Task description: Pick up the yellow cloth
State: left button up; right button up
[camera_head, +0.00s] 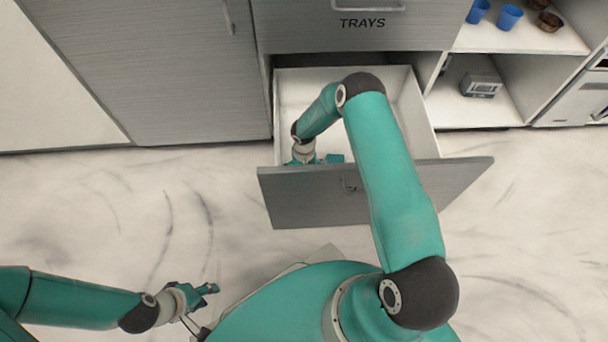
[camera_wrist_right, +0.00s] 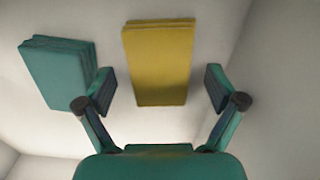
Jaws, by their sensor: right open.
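The yellow cloth (camera_wrist_right: 160,60) is a folded, flat rectangular stack in the upper middle of the right wrist view. My right gripper (camera_wrist_right: 160,88) is open, with one finger on each side of the cloth and a gap on both sides; nothing is held. In the head view my right arm reaches into the open drawer, and its gripper there is mostly hidden behind the arm and drawer front. The yellow cloth cannot be seen in the head view. My left gripper (camera_head: 208,290) is low at the left above the floor, away from the drawer; its finger opening is unclear.
A folded teal cloth stack (camera_wrist_right: 58,72) lies left of the yellow one, close to my left-hand finger in that view. White drawer walls (camera_head: 412,105) and the grey drawer front (camera_head: 310,205) bound the space. Blue cups (camera_head: 509,16) stand on a shelf at right.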

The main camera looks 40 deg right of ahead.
jog(key=c, duration=0.9)
jog(key=shift+r, duration=0.15)
notch_tip(320, 180, up, 20)
jog(key=p, duration=0.6)
